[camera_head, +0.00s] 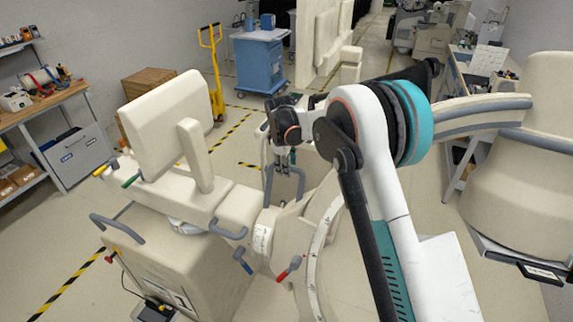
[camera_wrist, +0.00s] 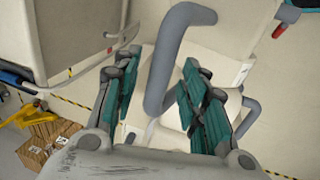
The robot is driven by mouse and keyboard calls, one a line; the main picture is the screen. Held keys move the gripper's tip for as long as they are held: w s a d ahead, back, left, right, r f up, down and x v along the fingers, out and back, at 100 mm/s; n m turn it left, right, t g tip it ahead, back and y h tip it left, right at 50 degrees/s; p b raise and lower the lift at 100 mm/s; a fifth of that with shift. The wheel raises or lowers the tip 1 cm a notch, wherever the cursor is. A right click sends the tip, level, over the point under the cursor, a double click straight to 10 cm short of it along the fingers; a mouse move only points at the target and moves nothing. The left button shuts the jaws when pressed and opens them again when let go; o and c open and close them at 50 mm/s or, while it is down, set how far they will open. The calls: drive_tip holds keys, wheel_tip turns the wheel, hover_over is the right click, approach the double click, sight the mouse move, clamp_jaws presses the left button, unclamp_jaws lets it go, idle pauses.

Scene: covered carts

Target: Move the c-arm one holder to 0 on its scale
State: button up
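A cream C-arm machine (camera_head: 180,250) stands on the left, with several grey handles. My gripper (camera_head: 283,158) is above its middle, just over a grey looped handle (camera_head: 285,185). In the wrist view my gripper (camera_wrist: 160,70) is open. Its teal-padded fingers stand on either side of the grey bent bar (camera_wrist: 165,60), with a visible gap on both sides. A curved white scale strip (camera_head: 318,245) runs along the C-arm, and a small marked label (camera_head: 262,240) sits beside the joint. The marks are too small to read, so I cannot tell the present setting.
A red-tipped lever (camera_head: 290,268) and a blue-grey handle (camera_head: 242,260) stick out near the joint. A cream screen-like panel (camera_head: 165,125) rises at left. Another large cream unit (camera_head: 520,190) is at right. A blue cart (camera_head: 260,65) stands behind.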

clamp_jaws()
drive_tip(key=shift+s+a, duration=0.1)
drive_tip(key=s+a+r+t+b, duration=0.1)
drive_tip(key=s+b, duration=0.1)
drive_tip(key=s, duration=0.3)
drive_tip(key=s+a+t+h+b, duration=0.1)
drive_tip(key=s+a+b, duration=0.1)
drive_tip(key=s, duration=0.3)
drive_tip(key=shift+a+r+t, duration=0.25)
drive_tip(key=shift+r+t, duration=0.05)
drive_tip(key=shift+r, duration=0.05)
idle(0.3)
